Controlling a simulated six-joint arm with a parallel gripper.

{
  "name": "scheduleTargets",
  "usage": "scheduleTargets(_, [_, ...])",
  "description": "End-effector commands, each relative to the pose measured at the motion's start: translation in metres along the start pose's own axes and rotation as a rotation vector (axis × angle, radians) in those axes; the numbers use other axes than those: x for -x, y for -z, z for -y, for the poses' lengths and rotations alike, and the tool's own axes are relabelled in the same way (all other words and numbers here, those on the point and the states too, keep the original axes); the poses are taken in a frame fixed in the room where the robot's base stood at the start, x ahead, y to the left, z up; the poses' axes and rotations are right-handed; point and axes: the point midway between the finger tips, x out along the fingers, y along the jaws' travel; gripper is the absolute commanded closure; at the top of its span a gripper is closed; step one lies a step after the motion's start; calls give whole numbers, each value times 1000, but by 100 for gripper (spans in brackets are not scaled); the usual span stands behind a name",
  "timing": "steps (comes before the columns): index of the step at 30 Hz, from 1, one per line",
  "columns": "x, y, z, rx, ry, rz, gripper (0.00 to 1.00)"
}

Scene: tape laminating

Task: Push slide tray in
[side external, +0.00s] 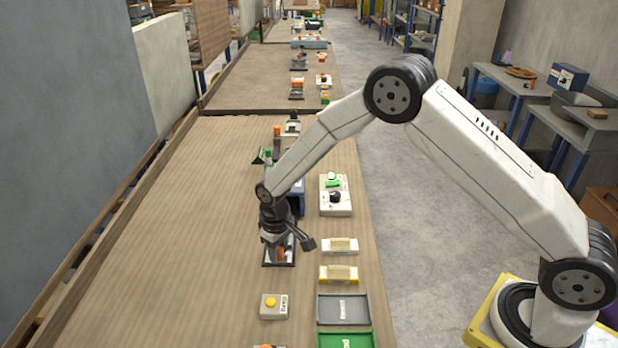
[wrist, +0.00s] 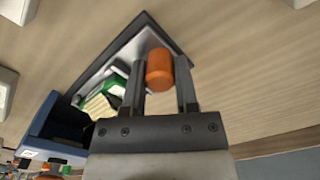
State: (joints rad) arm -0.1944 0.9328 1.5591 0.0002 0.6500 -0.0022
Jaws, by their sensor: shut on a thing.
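The slide tray (side external: 267,263) is a grey tray with a dark rim on the wooden bench, below my gripper (side external: 279,250) in the side view. In the wrist view the tray (wrist: 150,18) points out from the blue housing (wrist: 40,130). A green, white and cream piece (wrist: 108,93) lies in it. An orange round handle (wrist: 160,69) stands near the tray's outer end. My gripper (wrist: 161,70) is shut on this handle, one finger on each side. In the side view the blue housing (side external: 298,197) is partly hidden behind my arm.
A control box (side external: 341,208) with a green part and a black knob stands right of the housing. The bench left of my gripper is clear.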

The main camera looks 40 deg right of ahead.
Motion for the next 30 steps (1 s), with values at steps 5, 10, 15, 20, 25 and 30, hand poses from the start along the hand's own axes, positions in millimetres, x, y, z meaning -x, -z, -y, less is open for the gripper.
scheduleTargets(5, [1,9,-13,-3,0,-1,100])
scheduleTargets(10, [1,25,-35,-4,0,-3,100])
scheduleTargets(15, [1,39,-56,-3,0,-4,100])
scheduleTargets(20, [1,48,-70,-2,0,-5,100])
scheduleTargets(25, [1,51,-74,0,0,-4,100])
scheduleTargets(30, [1,50,-74,0,-1,-5,100])
